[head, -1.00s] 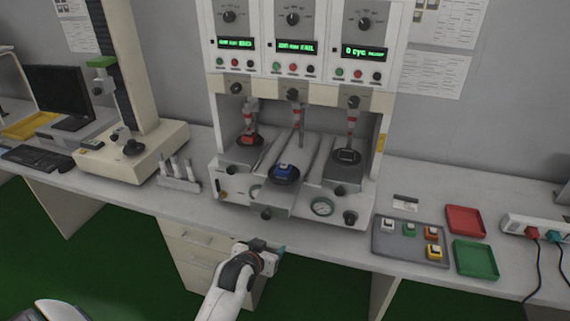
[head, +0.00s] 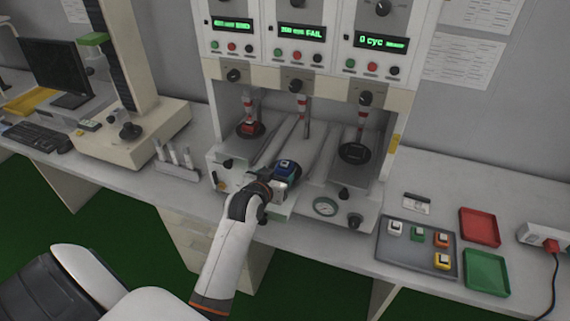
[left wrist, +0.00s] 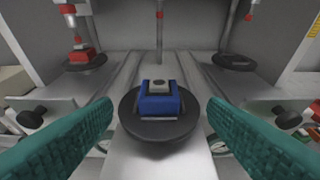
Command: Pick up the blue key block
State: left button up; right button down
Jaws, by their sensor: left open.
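The blue key block (head: 285,167) has a pale top and sits on a round black disc on the middle station of the test machine. In the left wrist view the blue block (left wrist: 159,101) rests upright on the black disc (left wrist: 130,128), straight ahead between my fingers. My left gripper (head: 280,188) is open just in front of the block, and its arm hides part of the station. Its green textured fingers stand apart on either side in the left wrist view (left wrist: 160,140), with nothing between the tips. My right gripper is not in view.
A red block (head: 249,127) sits on the left station; the right station's disc (head: 354,153) looks empty. Metal rods hang above the stations. A grey tray (head: 407,263) with several key blocks, a red tray (head: 479,227) and a green tray (head: 486,272) lie to the right.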

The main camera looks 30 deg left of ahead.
aim_at(283, 164)
pick_arm(q)
jog(key=shift+x, duration=1.1)
jog(key=shift+w+a+f, duration=0.1)
jog(key=shift+w, duration=0.15)
jog(key=w, duration=0.1)
jog(key=w+p, duration=0.1)
jog(key=w+a+p, duration=0.1)
jog(key=shift+w+f, duration=0.3)
jog(key=shift+w, duration=0.1)
jog(key=shift+w+a+f, duration=0.1)
jog(key=shift+w+f, duration=0.2)
jog(key=shift+w, duration=0.2)
jog(key=shift+s, duration=0.1)
jog(key=shift+c, duration=0.9)
jog(key=c, duration=0.9)
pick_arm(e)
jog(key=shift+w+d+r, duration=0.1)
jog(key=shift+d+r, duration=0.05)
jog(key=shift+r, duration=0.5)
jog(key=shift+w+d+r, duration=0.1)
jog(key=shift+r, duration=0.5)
